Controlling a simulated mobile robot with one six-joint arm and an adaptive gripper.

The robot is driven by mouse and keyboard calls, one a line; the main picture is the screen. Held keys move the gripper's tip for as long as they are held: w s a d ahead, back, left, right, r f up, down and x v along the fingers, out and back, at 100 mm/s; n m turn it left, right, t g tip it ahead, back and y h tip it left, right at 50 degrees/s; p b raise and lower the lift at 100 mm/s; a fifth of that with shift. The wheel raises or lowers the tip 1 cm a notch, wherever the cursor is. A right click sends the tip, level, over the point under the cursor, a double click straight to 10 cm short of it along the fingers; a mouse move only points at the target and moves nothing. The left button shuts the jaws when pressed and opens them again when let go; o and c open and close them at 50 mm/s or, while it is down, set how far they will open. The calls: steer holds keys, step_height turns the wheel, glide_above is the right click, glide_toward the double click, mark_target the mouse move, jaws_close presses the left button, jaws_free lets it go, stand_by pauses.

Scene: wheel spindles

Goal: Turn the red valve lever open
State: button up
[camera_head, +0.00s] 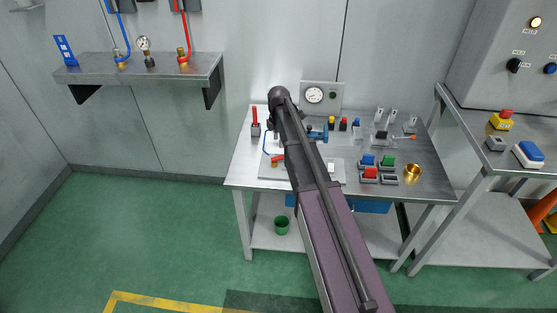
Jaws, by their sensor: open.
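A small valve with a red lever (278,159) lies low on a pale panel at the left middle of the steel workbench (238,175), just left of my arm. It has a brass-coloured body, and the lever appears to point sideways. Another red handle (254,114) stands upright on a grey base at the bench's back left. My arm reaches over the bench, and its end is above the back left part. My gripper (273,122) shows only as a small dark part beside the arm, apart from the red lever. Its fingers are mostly hidden.
A gauge box (321,96) stands at the bench's back. Coloured buttons, switches and a brass cup (412,172) fill the right side. A blue valve handle (317,134) is right of my arm. A wall shelf (140,73) holds fittings. A control cabinet (505,60) stands right.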

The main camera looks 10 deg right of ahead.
mark_target(279, 157)
steer(key=shift+f+b, duration=3.8)
steer(key=shift+f, duration=0.25)
jaws_close()
